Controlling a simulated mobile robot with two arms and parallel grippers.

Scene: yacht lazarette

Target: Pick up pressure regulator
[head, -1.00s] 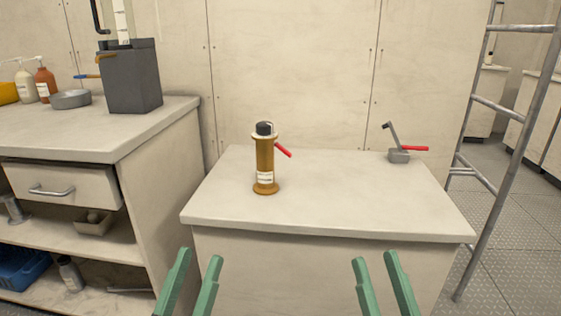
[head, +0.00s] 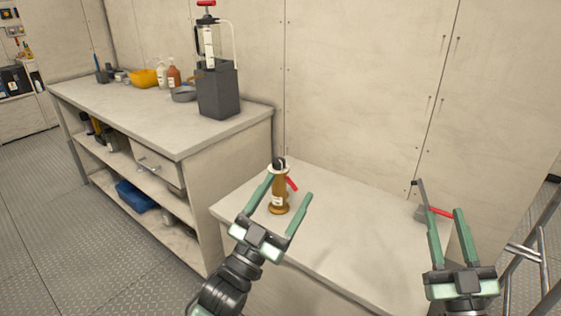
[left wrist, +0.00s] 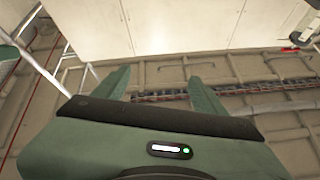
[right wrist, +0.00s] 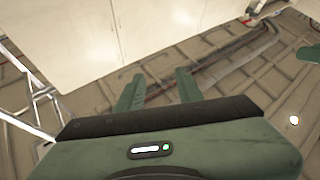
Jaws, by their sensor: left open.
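A brass-coloured upright cylinder (head: 281,194) with a black top, a white label and a red lever stands near the left back part of the pale counter (head: 345,235). I cannot tell for sure that it is the pressure regulator. My left gripper (head: 288,187) is open and, in the head view, its fingers appear to either side of the cylinder; whether they reach it is unclear. My right gripper (head: 447,218) is open, over the counter's right end. In the head view it partly overlaps a small grey device (head: 421,212) with a tilted handle and a red lever.
A longer workbench (head: 150,118) at left holds a dark grey box (head: 217,92) with a pump-like column, pump bottles, a yellow bowl (head: 143,78) and a grey dish (head: 184,94). A blue bin (head: 134,196) sits on its lower shelf. A metal ladder (head: 540,252) stands at right.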

